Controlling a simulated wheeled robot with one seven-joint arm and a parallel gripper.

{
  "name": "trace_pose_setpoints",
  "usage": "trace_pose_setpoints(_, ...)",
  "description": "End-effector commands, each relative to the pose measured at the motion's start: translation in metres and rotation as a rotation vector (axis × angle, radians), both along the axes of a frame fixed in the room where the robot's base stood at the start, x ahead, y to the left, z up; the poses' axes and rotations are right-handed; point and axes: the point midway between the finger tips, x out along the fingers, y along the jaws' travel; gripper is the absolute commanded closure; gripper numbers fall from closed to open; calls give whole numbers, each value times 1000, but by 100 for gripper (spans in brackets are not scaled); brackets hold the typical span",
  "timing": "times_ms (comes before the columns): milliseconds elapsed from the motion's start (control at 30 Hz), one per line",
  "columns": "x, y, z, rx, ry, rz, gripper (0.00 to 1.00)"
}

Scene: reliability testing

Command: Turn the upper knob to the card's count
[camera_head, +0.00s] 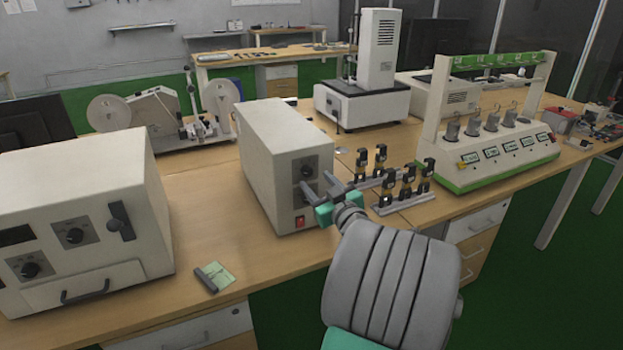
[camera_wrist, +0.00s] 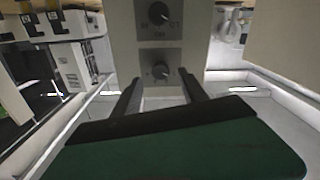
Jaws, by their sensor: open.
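The cream box (camera_head: 281,165) in the middle of the bench has a front panel with two dark knobs, one above the other. The upper knob (camera_head: 307,171) shows in the head view; my gripper partly covers the panel below it. In the wrist view a higher knob (camera_wrist: 157,13) and a lower knob (camera_wrist: 160,70) show on dark plates. My gripper (camera_head: 323,189) is open in front of the panel, its fingers (camera_wrist: 160,85) spread either side of the lower knob in that view; contact cannot be told. A pale green card (camera_head: 220,275) lies on the bench; its marks are unreadable.
A larger cream box (camera_head: 75,205) with knobs and a handle stands at left. A dark bar (camera_head: 206,280) lies by the card. Black and yellow fixtures (camera_head: 408,178) stand close to the right of my gripper. A red switch (camera_head: 299,222) sits low on the panel.

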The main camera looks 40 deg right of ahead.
Motion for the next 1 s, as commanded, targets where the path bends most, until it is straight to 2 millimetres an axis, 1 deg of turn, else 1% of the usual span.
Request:
trace_pose_setpoints(33,11,-1,1,0,1,4,50)
trace_pose_setpoints(100,22,-5,1,2,2,5,50)
trace_pose_setpoints(200,33,-9,1,0,0,2,50)
trace_pose_setpoints(300,38,-10,0,1,1,1,50)
trace_pose_setpoints(500,38,-10,0,1,2,1,50)
trace_pose_setpoints(1000,38,-10,0,1,2,1,91)
